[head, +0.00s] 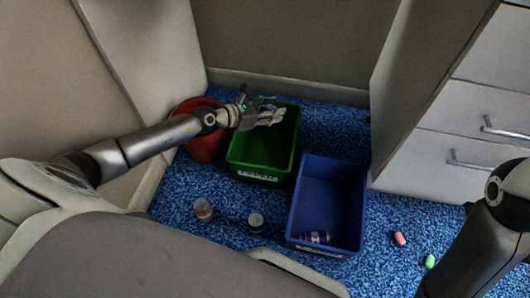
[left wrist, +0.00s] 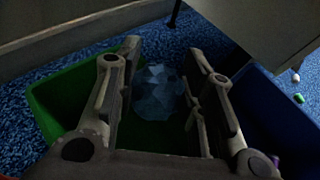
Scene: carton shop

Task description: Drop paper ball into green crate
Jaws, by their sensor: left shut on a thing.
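The green crate (head: 268,160) stands on the blue carpet near the back wall, and its wall also shows in the left wrist view (left wrist: 62,92). My left gripper (head: 274,116) is above the crate's back part. In the left wrist view it is shut on a crumpled, bluish paper ball (left wrist: 158,92), which sits between the two fingers with the green crate below. In the head view the ball is hard to make out behind the fingers. My right gripper is out of view; only part of my right arm shows at the right edge.
A blue crate (head: 325,190) with a purple can (head: 313,237) inside stands right of the green one. A red bin (head: 203,148) is at the left. Two small jars (head: 203,210) (head: 256,222), a pink piece (head: 399,239) and a green piece (head: 430,261) lie around. White drawers (head: 470,110) are right.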

